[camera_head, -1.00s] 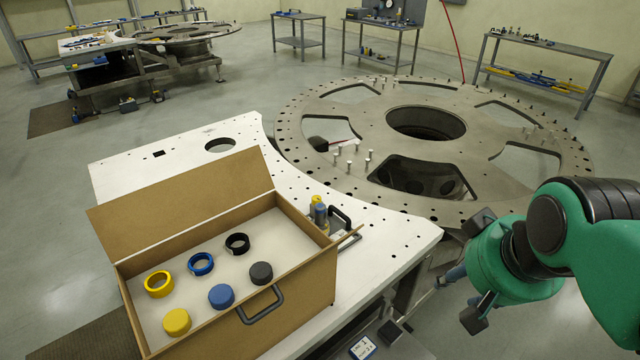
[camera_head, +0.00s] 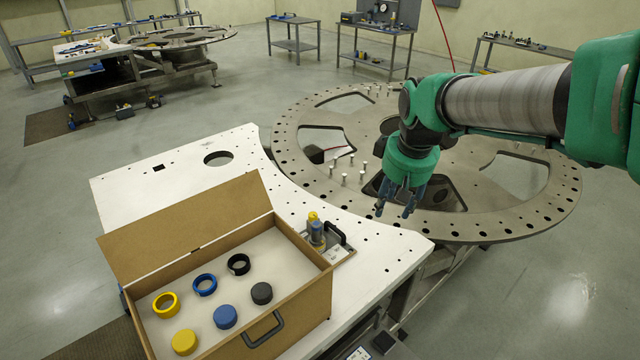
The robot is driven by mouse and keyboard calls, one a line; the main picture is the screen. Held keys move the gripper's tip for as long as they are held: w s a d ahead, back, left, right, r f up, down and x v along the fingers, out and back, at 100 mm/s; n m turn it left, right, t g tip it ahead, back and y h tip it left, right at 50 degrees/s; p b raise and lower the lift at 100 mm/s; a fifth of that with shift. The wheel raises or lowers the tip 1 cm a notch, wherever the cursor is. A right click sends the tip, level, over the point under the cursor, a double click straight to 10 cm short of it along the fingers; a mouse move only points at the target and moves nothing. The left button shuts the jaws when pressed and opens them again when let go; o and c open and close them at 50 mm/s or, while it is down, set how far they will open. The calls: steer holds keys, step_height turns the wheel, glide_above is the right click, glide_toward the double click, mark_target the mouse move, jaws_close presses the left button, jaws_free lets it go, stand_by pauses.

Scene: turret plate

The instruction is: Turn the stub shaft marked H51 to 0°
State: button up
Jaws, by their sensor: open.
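The large grey turret plate (camera_head: 300,120) lies flat, with a ring of holes and several cut-out windows. Several short pale upright stubs (camera_head: 345,176) stand on its near left part. More small stubs (camera_head: 378,90) stand at its far edge. No H51 mark or angle mark is legible, so I cannot tell which stub is H51 or how it is turned. My gripper (camera_head: 393,211) points down, open and empty, over the plate's near side, to the right of the near stubs and apart from them. It partly hides a window behind it.
A white table (camera_head: 130,188) adjoins the plate at the left. On it stand an open brown case (camera_head: 318,300) with yellow, blue and black rings and caps, and a small device (camera_head: 317,232) with a black handle. My arm covers the plate's far right.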

steer(key=w+a+f+n+p, duration=0.25)
steer(key=w+a, duration=0.25)
steer(key=w, duration=0.3)
steer(key=n+g+p, duration=0.3)
steer(key=n+p, duration=0.2)
steer(key=p, duration=0.4)
glide_above(316, 223)
steer(key=shift+h, duration=0.3)
step_height(316, 223, down, 18)
steer(key=shift+s+r, duration=0.1)
steer(key=shift+f+b, duration=1.95)
steer(key=shift+f, duration=2.5)
